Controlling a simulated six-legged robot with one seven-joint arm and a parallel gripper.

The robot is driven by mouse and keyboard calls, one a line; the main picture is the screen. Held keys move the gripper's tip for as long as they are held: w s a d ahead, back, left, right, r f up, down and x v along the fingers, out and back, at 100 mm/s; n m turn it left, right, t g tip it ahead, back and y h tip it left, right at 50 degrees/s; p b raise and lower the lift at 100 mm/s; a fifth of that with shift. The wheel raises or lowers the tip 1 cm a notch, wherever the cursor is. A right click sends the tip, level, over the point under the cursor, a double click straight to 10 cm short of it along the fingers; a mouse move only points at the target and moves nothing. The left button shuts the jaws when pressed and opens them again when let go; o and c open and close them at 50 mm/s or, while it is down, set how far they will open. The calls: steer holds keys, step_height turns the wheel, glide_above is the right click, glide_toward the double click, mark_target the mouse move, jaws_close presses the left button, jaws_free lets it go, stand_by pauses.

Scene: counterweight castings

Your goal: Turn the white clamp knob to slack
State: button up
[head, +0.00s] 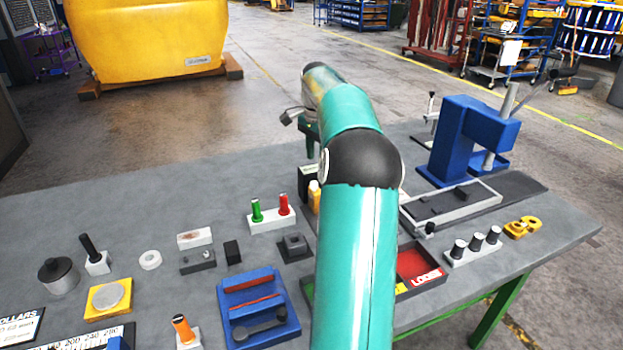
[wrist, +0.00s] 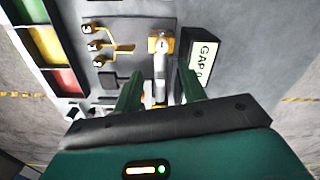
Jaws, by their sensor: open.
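In the wrist view, a pale, whitish knob-like piece (wrist: 161,66) stands against a small yellow block (wrist: 160,42). It looks like the white clamp knob, but its pointer or marks are too small to read. My gripper (wrist: 159,82) is open, with one green finger on each side of this piece. I cannot tell whether either finger touches it. In the head view my teal arm covers most of this spot; only a yellow piece with a pale top (head: 314,192) shows at the arm's left edge.
A dark block with a "GAP" label (wrist: 203,60) stands close right of the knob. A blue press (head: 460,140) stands at the bench's right; several small parts cover the left.

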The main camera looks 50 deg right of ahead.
step_height(320, 180, down, 8)
steer(key=shift+w+a, duration=0.15)
steer(key=shift+w+f, duration=0.15)
jaws_close()
